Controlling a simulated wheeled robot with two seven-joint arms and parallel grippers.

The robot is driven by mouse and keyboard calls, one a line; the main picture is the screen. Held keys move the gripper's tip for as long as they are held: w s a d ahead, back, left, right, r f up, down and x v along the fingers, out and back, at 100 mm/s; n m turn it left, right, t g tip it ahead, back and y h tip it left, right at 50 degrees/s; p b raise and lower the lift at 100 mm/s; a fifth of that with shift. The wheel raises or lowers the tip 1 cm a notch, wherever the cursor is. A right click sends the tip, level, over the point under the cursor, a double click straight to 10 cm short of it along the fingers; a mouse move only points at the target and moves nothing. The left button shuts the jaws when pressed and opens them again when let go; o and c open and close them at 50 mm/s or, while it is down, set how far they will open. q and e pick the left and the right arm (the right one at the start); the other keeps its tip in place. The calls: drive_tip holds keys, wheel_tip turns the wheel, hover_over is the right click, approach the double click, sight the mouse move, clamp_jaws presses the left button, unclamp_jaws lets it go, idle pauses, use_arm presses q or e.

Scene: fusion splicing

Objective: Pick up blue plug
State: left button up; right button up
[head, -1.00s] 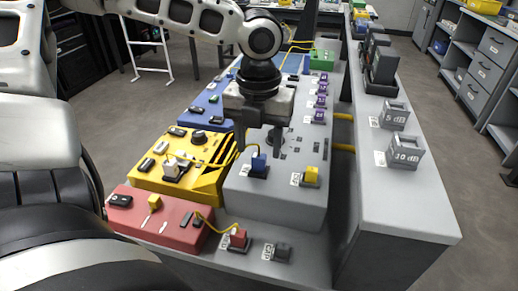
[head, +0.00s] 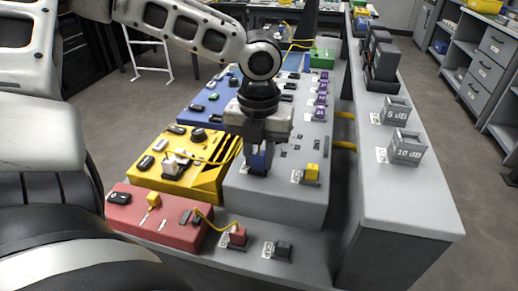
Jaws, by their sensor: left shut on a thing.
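The blue plug (head: 259,160) stands upright at its labelled spot on the grey raised block, near the block's front left. My left gripper (head: 258,150) comes down from above with its fingers around the plug, shut on it. The fingers hide part of the plug's sides and top. The plug still appears to be at its spot on the block; I cannot tell whether its base is lifted. My right gripper is not in view.
A yellow plug (head: 312,172) sits just right on the same block. A yellow unit (head: 180,185) with a yellow cable is close on the left. A red plug (head: 237,236) and a dark plug (head: 278,251) sit in front. A grey shelf (head: 420,210) runs along the right.

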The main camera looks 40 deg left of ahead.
sight(259, 152)
use_arm(q)
drive_tip(key=shift+r, duration=0.55)
wheel_tip(259, 152, up, 3)
drive_tip(key=shift+f+p, duration=0.2)
drive_tip(key=shift+p, duration=0.25)
drive_tip(key=w+a+r+p, duration=0.2)
drive_tip(key=w+a+r, duration=0.3)
drive_tip(key=a+r, duration=0.4)
drive_tip(key=shift+a+r, duration=0.15)
drive_tip(key=shift+a, duration=1.9)
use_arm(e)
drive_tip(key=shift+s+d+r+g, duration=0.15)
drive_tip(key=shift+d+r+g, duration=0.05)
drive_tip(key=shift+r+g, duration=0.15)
